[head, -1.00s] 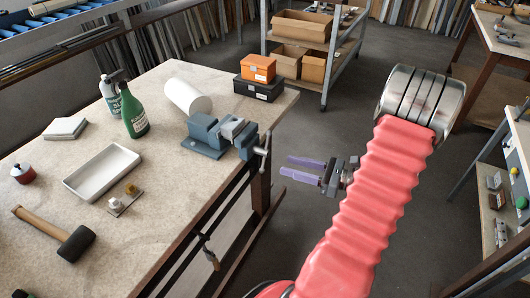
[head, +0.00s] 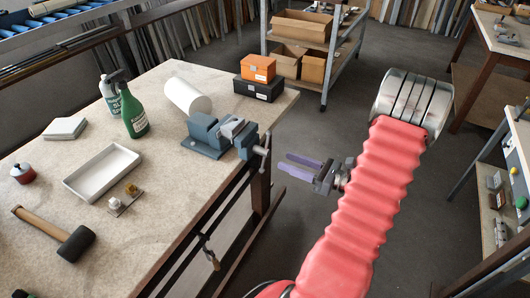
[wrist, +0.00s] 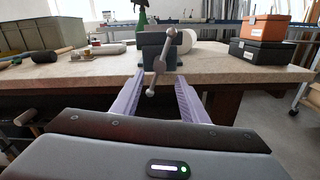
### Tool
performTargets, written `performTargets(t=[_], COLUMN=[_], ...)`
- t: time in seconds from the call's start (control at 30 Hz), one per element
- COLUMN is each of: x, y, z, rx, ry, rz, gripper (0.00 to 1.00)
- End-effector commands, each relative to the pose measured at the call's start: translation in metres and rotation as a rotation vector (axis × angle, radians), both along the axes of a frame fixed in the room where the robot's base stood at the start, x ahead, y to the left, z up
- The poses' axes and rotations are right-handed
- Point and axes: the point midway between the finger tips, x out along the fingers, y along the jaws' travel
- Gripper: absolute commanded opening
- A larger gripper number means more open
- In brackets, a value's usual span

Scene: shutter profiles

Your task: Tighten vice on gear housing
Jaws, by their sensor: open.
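A blue-grey vice (head: 212,136) is fixed at the right edge of the workbench, with a light grey block, seemingly the gear housing (head: 231,128), between its jaws. Its metal handle bar (head: 264,150) hangs at the front, beyond the bench edge. In the wrist view the vice (wrist: 152,42) is straight ahead and its handle (wrist: 159,64) stands nearly upright, slightly tilted. My gripper (head: 300,165) has purple fingers, open and empty, to the right of the handle and apart from it. In the wrist view the fingers (wrist: 158,90) lie on either side of the handle's lower end.
The workbench (head: 160,200) holds a green spray bottle (head: 134,115), a white roll (head: 188,96), a white tray (head: 102,172), a mallet (head: 75,243) and stacked orange and black boxes (head: 258,79). A shelf cart (head: 335,50) stands behind. The floor around my gripper is clear.

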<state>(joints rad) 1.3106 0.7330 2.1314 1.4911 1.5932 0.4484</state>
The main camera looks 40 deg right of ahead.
Motion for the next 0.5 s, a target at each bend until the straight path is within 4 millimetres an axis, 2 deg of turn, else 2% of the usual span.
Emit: performTargets(t=[0.5], x=[0.067], y=[0.025], z=[0.0], rx=[0.0], ry=[-0.001], rz=[0.004], gripper=[0.4])
